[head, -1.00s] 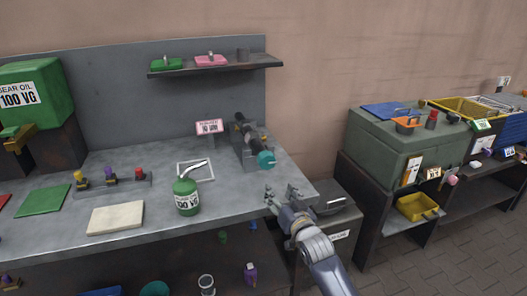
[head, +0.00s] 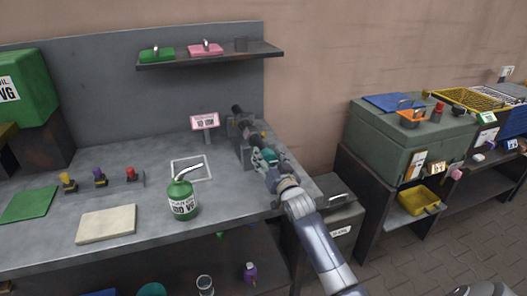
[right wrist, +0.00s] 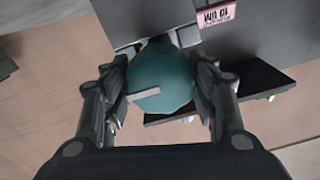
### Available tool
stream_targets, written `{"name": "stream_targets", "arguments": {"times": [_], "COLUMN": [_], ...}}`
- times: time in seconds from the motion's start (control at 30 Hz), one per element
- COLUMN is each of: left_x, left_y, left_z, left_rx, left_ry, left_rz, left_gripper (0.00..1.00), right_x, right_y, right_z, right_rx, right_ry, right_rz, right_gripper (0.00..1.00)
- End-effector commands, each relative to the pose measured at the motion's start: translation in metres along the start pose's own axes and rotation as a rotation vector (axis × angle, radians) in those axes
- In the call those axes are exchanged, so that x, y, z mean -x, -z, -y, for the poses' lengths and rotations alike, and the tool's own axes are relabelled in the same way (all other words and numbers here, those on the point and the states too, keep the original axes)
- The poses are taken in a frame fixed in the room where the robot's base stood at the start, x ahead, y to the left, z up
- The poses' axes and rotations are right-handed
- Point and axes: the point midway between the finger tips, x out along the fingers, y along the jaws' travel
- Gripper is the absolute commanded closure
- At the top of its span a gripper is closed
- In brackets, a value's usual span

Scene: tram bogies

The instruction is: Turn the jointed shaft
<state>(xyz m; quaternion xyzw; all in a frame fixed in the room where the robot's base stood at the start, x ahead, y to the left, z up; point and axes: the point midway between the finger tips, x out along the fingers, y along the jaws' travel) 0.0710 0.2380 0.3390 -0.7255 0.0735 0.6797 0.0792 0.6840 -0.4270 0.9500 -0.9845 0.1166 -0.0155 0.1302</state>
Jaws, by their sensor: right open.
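The jointed shaft (head: 238,113) lies in a grey stand at the right end of the bench, its dark far part pointing to the wall. Its teal end knob (head: 259,156) faces me and is partly hidden by my right gripper (head: 268,163). In the right wrist view the round teal knob (right wrist: 163,82), with a pale bar mark on it, sits between the two open fingers. I cannot tell whether either finger touches it. My left gripper is not in view.
A green oil can (head: 182,198) stands left of the gripper, near a white square outline (head: 192,168). A pink sign (head: 204,122) stands behind. A shelf (head: 210,57) hangs above. A green-grey chest (head: 395,147) stands to the right.

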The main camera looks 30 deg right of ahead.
Motion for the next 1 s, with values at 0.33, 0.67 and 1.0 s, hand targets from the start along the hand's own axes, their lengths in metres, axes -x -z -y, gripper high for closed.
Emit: {"name": "stream_targets", "arguments": {"times": [0.33, 0.67, 1.0], "left_x": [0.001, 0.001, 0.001], "left_y": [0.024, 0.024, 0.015], "left_z": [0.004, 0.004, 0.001], "left_rx": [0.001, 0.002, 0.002], "left_ry": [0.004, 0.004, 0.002], "left_rz": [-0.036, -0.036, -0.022], "left_gripper": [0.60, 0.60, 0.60], "right_x": [-0.037, -0.041, -0.041], "right_y": [0.000, 0.000, 0.000], "right_z": [0.000, 0.000, 0.000], "right_rx": [0.001, 0.001, 0.001], "right_ry": [-0.001, 0.000, 0.000], "right_rz": [0.001, 0.000, 0.001], "right_gripper": [0.46, 0.46, 0.80]}}
